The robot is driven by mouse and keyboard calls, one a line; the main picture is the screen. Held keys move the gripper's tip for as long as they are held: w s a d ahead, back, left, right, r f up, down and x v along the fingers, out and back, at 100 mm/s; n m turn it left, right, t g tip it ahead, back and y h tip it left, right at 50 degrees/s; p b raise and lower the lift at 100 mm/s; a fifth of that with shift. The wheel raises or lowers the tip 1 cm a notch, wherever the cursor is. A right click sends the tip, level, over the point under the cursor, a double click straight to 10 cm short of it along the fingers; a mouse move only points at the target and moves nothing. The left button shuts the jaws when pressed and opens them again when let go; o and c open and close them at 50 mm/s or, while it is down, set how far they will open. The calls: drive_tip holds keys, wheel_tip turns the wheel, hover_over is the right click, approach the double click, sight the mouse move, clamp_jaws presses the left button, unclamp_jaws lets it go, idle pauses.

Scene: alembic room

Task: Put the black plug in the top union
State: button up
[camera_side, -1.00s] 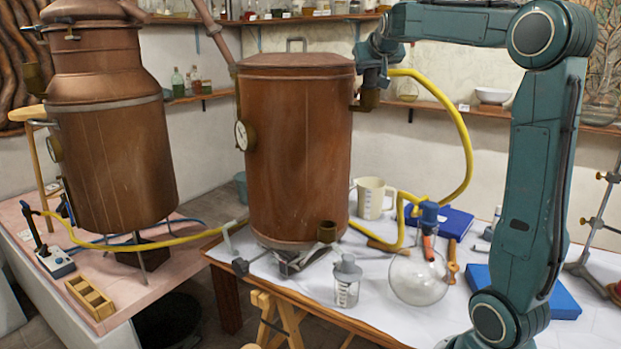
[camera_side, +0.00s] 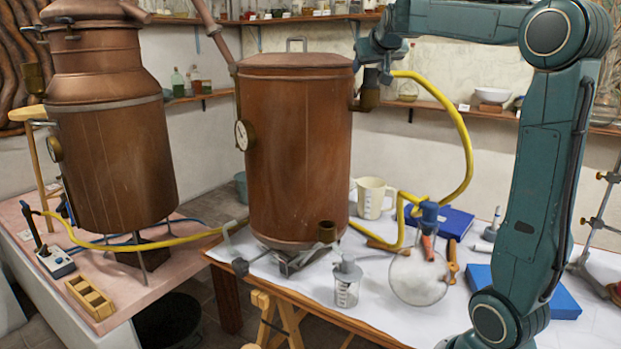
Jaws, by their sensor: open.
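The top union (camera_side: 368,97) is a brass elbow fitting on the upper right side of the copper vessel (camera_side: 296,150), with its mouth facing up. My gripper (camera_side: 385,77) is small in the side view, just above and slightly right of the union's mouth. Its jaws are open, but the fingers are hard to make out beside the yellow hose and the vessel. A lower brass fitting (camera_side: 327,231) shows near the vessel's base.
A yellow hose (camera_side: 462,140) loops close to my gripper and down to the white table. A glass flask (camera_side: 419,277), a lidded jar (camera_side: 347,283), a measuring jug (camera_side: 373,197) and blue boxes stand there. Another copper still (camera_side: 115,150) is at left. Wall shelves run behind.

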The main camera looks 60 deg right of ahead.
drive_tip(key=v, duration=1.2)
drive_tip(key=shift+a+f, duration=0.15)
drive_tip(key=shift+f, duration=0.05)
drive_tip(key=s+a+f+n+y, duration=0.3)
drive_tip(key=s+a+f, duration=0.1)
drive_tip(key=a+f, duration=0.4)
drive_tip(key=s+a+f+n+g+y, duration=0.1)
drive_tip(key=s+a+f+n+y, duration=0.2)
drive_tip(key=a+f, duration=0.6)
drive_tip(key=s+a+f+n+g+y, duration=0.1)
drive_tip(key=s+a+f+n+y, duration=0.1)
drive_tip(key=s+a+f+y, duration=0.2)
drive_tip(key=s+a+f, duration=0.2)
drive_tip(key=a+f, duration=0.2)
drive_tip(key=f, duration=0.2)
drive_tip(key=shift+s+a+f+n, duration=0.25)
drive_tip(key=shift+a+n, duration=0.05)
drive_tip(key=shift+n, duration=0.1)
